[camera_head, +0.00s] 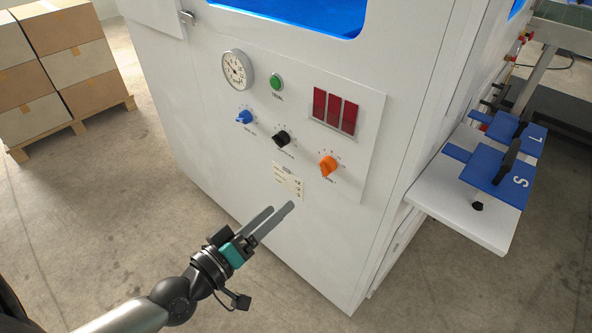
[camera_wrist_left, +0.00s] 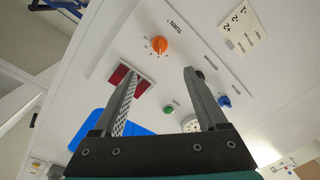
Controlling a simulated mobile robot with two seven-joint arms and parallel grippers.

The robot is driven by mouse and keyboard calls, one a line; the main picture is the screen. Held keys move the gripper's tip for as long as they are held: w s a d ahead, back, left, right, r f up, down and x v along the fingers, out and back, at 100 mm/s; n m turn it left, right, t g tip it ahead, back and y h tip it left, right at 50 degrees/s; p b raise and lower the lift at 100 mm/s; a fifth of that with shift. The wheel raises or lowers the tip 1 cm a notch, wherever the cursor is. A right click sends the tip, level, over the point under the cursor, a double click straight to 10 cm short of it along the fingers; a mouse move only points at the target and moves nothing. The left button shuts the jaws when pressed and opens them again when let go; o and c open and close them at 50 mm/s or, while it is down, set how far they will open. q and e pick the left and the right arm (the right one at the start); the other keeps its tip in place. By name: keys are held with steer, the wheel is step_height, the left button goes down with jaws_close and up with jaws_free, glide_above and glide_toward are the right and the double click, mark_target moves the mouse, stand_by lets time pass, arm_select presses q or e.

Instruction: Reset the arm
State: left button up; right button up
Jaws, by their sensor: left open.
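My left gripper (camera_head: 273,222) reaches in from the lower left in the head view, in front of the white machine's panel and below its label. In the left wrist view my left gripper (camera_wrist_left: 160,85) has its two fingers apart, with nothing between them but the panel behind. The panel carries an orange knob (camera_head: 328,166), a black knob (camera_head: 281,138), a blue knob (camera_head: 244,117), a green button (camera_head: 276,82), a round gauge (camera_head: 237,70) and a red display (camera_head: 334,111). The orange knob also shows in the left wrist view (camera_wrist_left: 160,44). My right gripper is not in view.
The white machine cabinet (camera_head: 185,120) fills the middle. A white side shelf (camera_head: 440,195) with blue plates marked L and S (camera_head: 500,172) juts out at the right. Stacked cartons (camera_head: 65,60) stand on a pallet (camera_head: 75,125) at the left. The floor below the left arm is clear.

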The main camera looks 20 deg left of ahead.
arm_select(q)
steer(key=s+a+f+m+g+y+p, duration=0.1)
steer(key=s+a+f+g, duration=0.1)
steer(key=f, duration=0.6)
steer(key=s+a+f+m+g+y+p, duration=0.1)
steer(key=s+a+f+m+g+y, duration=0.1)
steer(key=f, duration=0.6)
steer(key=s+a+f+m+g+y+p, duration=0.1)
steer(key=s+a+f+g, duration=0.15)
steer(key=f, duration=0.55)
steer(key=s+d+f+m+g+y+p, duration=0.1)
steer(key=s+f+m+g, duration=0.3)
steer(key=s+f+g, duration=0.4)
steer(key=s+d+f, duration=0.1)
steer(key=s+f, duration=0.6)
steer(key=s, duration=0.4)
steer(key=shift+s+d+f+y+p, duration=0.15)
steer(key=shift+s+f+y+p, duration=0.1)
steer(key=shift+f+y+p, duration=0.15)
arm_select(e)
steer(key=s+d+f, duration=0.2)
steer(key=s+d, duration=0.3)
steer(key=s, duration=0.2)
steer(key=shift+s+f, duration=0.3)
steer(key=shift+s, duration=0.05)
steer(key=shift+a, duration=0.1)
